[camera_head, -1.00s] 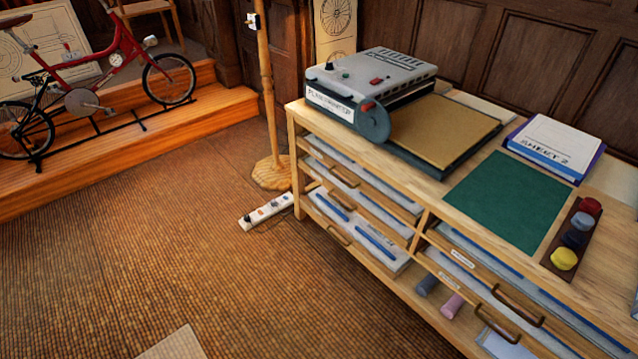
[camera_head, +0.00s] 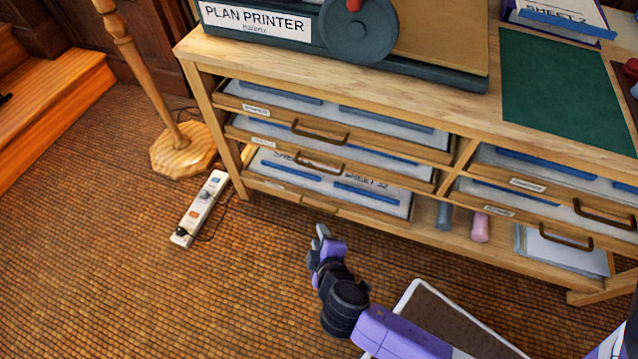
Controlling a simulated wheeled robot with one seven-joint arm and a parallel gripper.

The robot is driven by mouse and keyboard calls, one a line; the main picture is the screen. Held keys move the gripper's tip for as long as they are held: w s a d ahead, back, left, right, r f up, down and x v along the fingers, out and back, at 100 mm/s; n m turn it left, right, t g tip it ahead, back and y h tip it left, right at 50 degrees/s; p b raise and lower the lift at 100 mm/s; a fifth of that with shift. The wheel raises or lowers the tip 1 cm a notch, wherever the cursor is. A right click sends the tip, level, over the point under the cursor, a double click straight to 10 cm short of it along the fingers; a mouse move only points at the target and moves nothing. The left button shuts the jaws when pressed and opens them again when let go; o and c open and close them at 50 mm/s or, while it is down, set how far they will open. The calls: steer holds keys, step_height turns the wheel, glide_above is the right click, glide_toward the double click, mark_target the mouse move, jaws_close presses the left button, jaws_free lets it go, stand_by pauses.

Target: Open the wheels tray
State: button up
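A wooden plan cabinet (camera_head: 222,75) has shallow trays with small front labels too blurred to read, so I cannot tell which is the wheels tray. The left column has a top tray (camera_head: 375,143), a middle tray (camera_head: 375,176) and a bottom tray (camera_head: 375,217), each with a bar handle. The right column has an upper tray (camera_head: 560,197) and a lower tray (camera_head: 540,228). All look pushed in. My gripper (camera_head: 318,243) is low in front of the left column, apart from the handles. Its fingers are seen at a poor angle.
A plan printer (camera_head: 330,45) and green mat (camera_head: 560,90) lie on the cabinet top. A power strip (camera_head: 200,208) and a wooden stand (camera_head: 183,150) are on the floor at left. Rolls (camera_head: 480,226) and papers (camera_head: 565,252) lie on the low right shelf. Floor at left front is clear.

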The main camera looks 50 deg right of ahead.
steer(key=w+d+f+g+h+b, duration=0.1)
steer(key=w+d+f+h+b, duration=0.3)
steer(key=w, duration=0.3)
steer(key=m+g+h+b, duration=0.2)
steer(key=h+b, duration=0.2)
steer(key=b, duration=0.1)
glide_toward(318, 169)
steer(key=f+x, duration=0.1)
steer(key=x, duration=0.2)
steer(key=shift+r+b+x, duration=0.15)
steer(key=shift+b+x, duration=0.35)
steer(key=shift+x, duration=1.35)
steer(key=shift+r+b+x, duration=0.2)
steer(key=shift+b+x, duration=0.25)
steer(key=shift+x, duration=1.4)
steer(key=shift+w, duration=0.15)
jaws_close()
